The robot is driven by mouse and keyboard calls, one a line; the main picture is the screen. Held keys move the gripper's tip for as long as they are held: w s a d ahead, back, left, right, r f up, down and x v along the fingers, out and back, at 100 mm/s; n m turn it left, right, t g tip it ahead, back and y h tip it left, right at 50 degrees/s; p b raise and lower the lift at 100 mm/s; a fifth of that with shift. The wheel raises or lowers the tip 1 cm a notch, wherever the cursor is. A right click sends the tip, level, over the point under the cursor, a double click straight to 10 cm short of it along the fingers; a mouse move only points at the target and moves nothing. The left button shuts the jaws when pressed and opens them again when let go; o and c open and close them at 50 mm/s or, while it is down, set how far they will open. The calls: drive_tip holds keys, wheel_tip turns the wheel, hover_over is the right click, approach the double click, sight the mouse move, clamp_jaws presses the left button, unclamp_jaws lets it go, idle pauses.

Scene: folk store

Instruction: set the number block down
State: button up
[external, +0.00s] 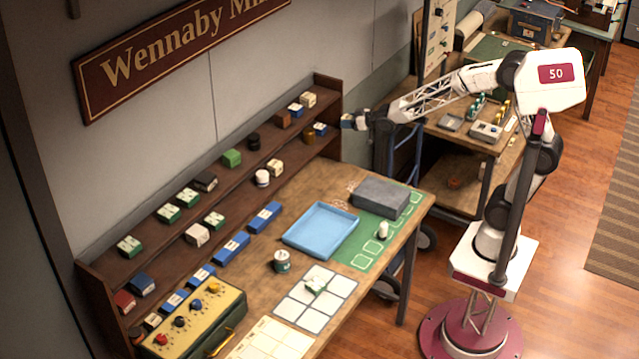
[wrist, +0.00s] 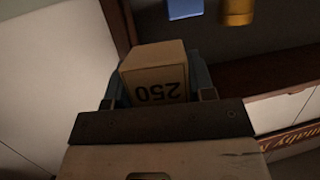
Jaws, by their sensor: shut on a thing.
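The number block (wrist: 155,72) is a tan block marked "250", which reads upside down in the wrist view. My gripper (wrist: 160,85) is shut on it, with a finger on each side. In the external view my gripper (external: 358,121) is stretched out to the left, near the right end of the wall shelves (external: 330,100). The block (external: 346,122) shows small at its tip. It appears to be held in the air, clear of the shelf boards.
Several small blocks and tins stand on the shelves, including a brass-coloured tin (external: 308,136) and a blue block (external: 320,129) near the right end. The workbench (external: 330,180) below holds a blue tray (external: 320,230), a grey box (external: 381,197) and a white grid sheet (external: 316,297).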

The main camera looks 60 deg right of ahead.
drive_tip(key=d+m+h, duration=0.1)
drive_tip(key=d, duration=0.7)
drive_tip(key=w+d+f+m+h, duration=0.1)
drive_tip(key=w+d+f+h, duration=0.2)
drive_tip(key=w, duration=0.9)
drive_tip(key=s+a+r, duration=0.2)
drive_tip(key=s+r, duration=0.1)
drive_tip(key=r, duration=1.1)
drive_tip(key=s+a+r, duration=0.1)
drive_tip(key=s+r, duration=0.1)
drive_tip(key=r, duration=1.1)
drive_tip(key=s+a+f, duration=0.1)
drive_tip(key=s+a, duration=0.2)
drive_tip(key=a, duration=1)
drive_tip(key=s+a+f+y, duration=0.1)
drive_tip(key=s+a+f, duration=0.1)
drive_tip(key=a, duration=1.2)
drive_tip(key=s+a+f, duration=0.1)
drive_tip(key=s+a, duration=0.4)
drive_tip(key=a, duration=0.9)
drive_tip(key=shift+a+f, duration=0.15)
drive_tip(key=shift+f, duration=0.2)
